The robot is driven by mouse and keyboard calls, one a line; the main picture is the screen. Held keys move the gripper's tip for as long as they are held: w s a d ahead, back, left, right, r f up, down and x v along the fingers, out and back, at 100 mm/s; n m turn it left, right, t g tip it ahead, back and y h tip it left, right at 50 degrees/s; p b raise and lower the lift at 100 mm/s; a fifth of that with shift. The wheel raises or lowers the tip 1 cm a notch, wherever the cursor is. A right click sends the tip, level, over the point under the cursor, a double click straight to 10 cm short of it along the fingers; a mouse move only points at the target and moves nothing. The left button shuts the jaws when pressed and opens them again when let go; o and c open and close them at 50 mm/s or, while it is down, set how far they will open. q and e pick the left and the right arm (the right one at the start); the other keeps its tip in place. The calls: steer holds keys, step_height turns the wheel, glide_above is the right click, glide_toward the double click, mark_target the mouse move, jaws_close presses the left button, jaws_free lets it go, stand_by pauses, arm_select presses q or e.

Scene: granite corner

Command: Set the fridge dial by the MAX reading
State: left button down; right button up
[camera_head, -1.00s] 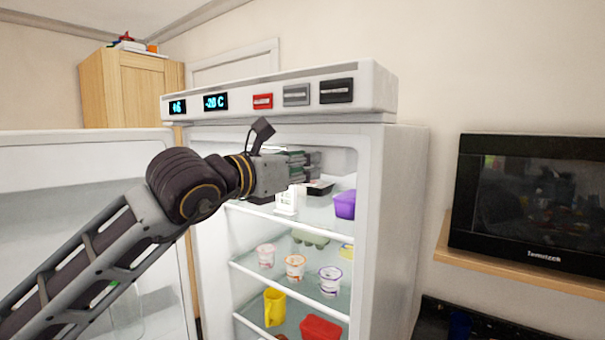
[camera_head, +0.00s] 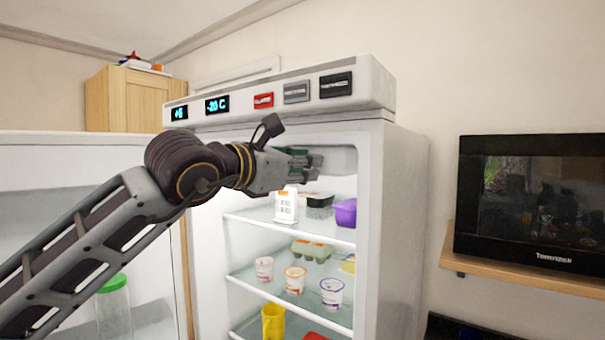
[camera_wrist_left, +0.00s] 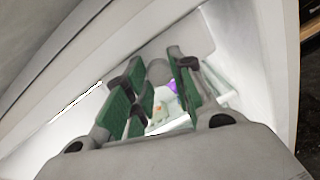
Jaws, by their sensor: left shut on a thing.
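The open white fridge (camera_head: 392,200) stands in the middle of the head view. My left gripper (camera_head: 312,163) reaches into its top compartment, above the upper shelf. In the left wrist view its green-padded fingers (camera_wrist_left: 158,78) are closed around a rounded grey knob (camera_wrist_left: 158,71), which looks like the fridge dial; its marks cannot be read. In the head view the fingers hide the dial. A small white upright device (camera_head: 286,206), apparently the thermometer, stands on the upper shelf; its reading is too small to read. My right gripper is not in view.
The upper shelf holds a dark tray (camera_head: 319,205) and a purple tub (camera_head: 345,212). Yogurt cups (camera_head: 295,279) and an egg carton (camera_head: 311,250) are on the shelf below. The open fridge door (camera_head: 60,180) is at left, a microwave (camera_head: 530,205) at right.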

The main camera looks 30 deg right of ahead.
arm_select(q)
steer(key=shift+f, duration=0.1)
steer(key=c, duration=1.2)
jaws_free()
steer(key=shift+c, duration=0.2)
steer(key=shift+o, duration=0.3)
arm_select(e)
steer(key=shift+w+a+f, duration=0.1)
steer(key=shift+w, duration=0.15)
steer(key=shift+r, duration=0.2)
